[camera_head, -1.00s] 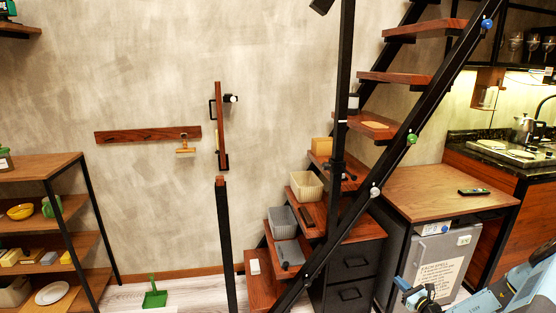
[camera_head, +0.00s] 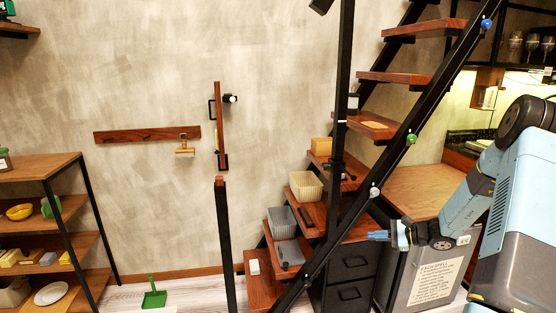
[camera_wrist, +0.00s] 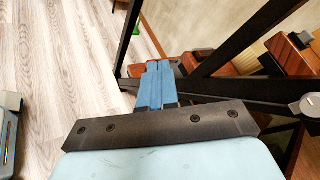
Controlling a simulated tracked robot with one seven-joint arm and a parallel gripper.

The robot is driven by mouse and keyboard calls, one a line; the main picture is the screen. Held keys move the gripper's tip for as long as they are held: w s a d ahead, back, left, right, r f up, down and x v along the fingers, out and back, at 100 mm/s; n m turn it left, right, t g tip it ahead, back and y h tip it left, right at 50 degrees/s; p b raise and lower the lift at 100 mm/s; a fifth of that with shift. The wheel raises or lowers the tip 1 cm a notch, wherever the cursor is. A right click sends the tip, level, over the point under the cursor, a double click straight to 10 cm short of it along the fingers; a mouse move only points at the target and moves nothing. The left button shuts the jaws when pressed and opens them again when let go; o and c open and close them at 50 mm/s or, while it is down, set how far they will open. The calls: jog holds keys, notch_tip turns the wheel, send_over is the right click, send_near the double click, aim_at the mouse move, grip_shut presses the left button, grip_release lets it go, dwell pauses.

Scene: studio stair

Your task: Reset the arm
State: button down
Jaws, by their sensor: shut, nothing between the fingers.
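My gripper (camera_head: 378,236) is at the right of the head view, at the end of my raised blue arm. It points left, in front of the black drawer unit under the stair. In the wrist view the blue fingers (camera_wrist: 157,85) are together with nothing between them. Beyond them are the wooden floor and the stair's dark slanted beam. My arm hides much of the counter and part of the wooden table top.
The black stair rail (camera_head: 392,160) rises close beside my gripper. Grey bin (camera_head: 284,224) and cream bin (camera_head: 306,186) stand on the treads. A shelf unit (camera_head: 40,165) stands at left. A green dustpan (camera_head: 154,298) is on the floor. A grey cabinet (camera_head: 425,280) stands behind my arm.

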jog(key=s+a+r+n+g+h, duration=0.3)
jog(key=s+a+r+n, duration=0.25)
jog(key=s+r, duration=0.35)
jog(key=s+a+r+n+g+h, duration=0.2)
jog(key=s+a+r+n+h, duration=0.35)
jog(key=r, duration=0.65)
jog(key=s+r+n+t+h, duration=0.2)
jog(key=s+r, duration=0.3)
jog(key=s, duration=0.6)
jog(key=s+r+n+t+h, duration=0.2)
jog(key=s+r, duration=0.4)
jog(key=s, duration=0.4)
jog(key=shift+s+d+n, duration=0.2)
jog(key=shift+s+n, duration=0.15)
jog(key=shift+n, duration=0.05)
jog(key=shift+r, duration=0.1)
